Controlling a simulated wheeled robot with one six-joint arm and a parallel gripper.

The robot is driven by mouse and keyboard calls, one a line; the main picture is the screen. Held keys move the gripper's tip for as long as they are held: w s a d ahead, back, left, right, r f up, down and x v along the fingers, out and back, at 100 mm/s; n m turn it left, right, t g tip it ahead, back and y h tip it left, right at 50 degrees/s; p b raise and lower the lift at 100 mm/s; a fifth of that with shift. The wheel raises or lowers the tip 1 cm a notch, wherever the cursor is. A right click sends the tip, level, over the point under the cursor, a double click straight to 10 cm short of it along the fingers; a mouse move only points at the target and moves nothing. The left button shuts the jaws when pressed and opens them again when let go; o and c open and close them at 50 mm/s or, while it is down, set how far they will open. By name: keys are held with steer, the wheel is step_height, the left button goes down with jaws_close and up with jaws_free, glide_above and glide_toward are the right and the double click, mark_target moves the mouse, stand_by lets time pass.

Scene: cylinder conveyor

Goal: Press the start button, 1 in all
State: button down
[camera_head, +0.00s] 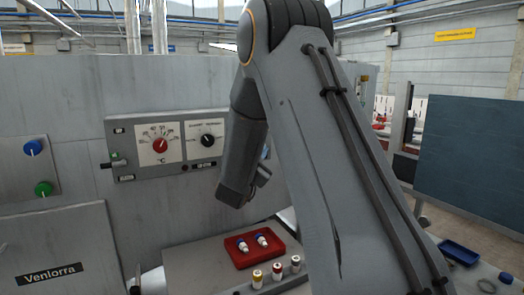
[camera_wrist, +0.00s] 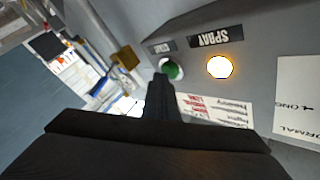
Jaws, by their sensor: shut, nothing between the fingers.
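In the wrist view my gripper (camera_wrist: 160,82) is shut and empty, its dark fingers pointing at a grey control box. A green round button (camera_wrist: 173,70) sits on the box just beyond and right of the fingertips; I cannot tell whether they touch it. A small label above it is too small to read. In the head view my arm hides most of my gripper and this box.
In the head view, a panel holds a red dial (camera_head: 160,145) and a black dial (camera_head: 208,140). Blue (camera_head: 33,147) and green (camera_head: 43,188) knobs are at left. A red tray (camera_head: 243,262) holds two white-and-blue cylinders; several small capped cylinders stand beside it. A blue tray (camera_head: 459,252) lies at right.

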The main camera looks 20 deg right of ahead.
steer(key=shift+s, duration=0.9)
steer(key=s, duration=0.5)
steer(key=shift+d+p, duration=0.1)
steer(key=shift+p, duration=0.3)
stand_by(0.6)
